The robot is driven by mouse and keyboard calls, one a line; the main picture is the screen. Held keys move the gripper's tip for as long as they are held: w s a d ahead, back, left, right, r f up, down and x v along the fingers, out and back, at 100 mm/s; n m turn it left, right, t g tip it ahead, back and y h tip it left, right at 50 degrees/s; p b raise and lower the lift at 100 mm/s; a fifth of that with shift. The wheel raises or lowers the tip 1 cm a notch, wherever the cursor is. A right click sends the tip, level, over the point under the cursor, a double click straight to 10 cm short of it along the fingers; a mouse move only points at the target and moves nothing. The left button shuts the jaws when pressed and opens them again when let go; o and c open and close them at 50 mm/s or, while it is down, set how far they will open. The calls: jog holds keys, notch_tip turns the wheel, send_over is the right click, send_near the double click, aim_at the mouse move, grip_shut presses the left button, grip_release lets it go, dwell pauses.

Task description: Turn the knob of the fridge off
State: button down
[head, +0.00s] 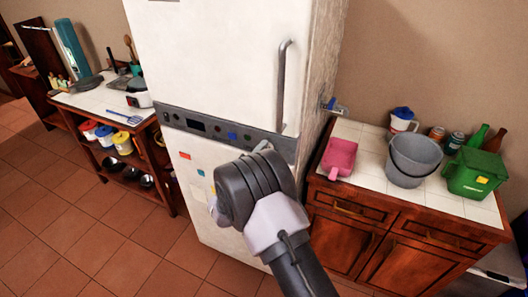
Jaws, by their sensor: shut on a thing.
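The white fridge (225,60) stands in the middle of the head view, with a dark control strip (205,127) across its front between the upper and lower doors. The strip carries a small dark display and several small round controls. My gripper (262,147) is at the right part of this strip, seen from behind. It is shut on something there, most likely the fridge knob. My own wrist hides the knob and most of the fingers, so the knob's angle cannot be seen.
A vertical door handle (282,85) rises just above my gripper. To the right, a tiled counter (350,130) holds a pink scoop (339,157), a grey bucket (414,160) and a green bin (475,173). A shelf unit (115,165) stands left. The tiled floor (95,235) at front left is clear.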

jog(key=shift+f, duration=0.15)
jog(key=c, duration=1)
grip_release()
jog(key=shift+s, duration=0.15)
jog(key=v, duration=1.7)
jog(key=shift+p, duration=0.45)
jog(key=shift+s, duration=0.1)
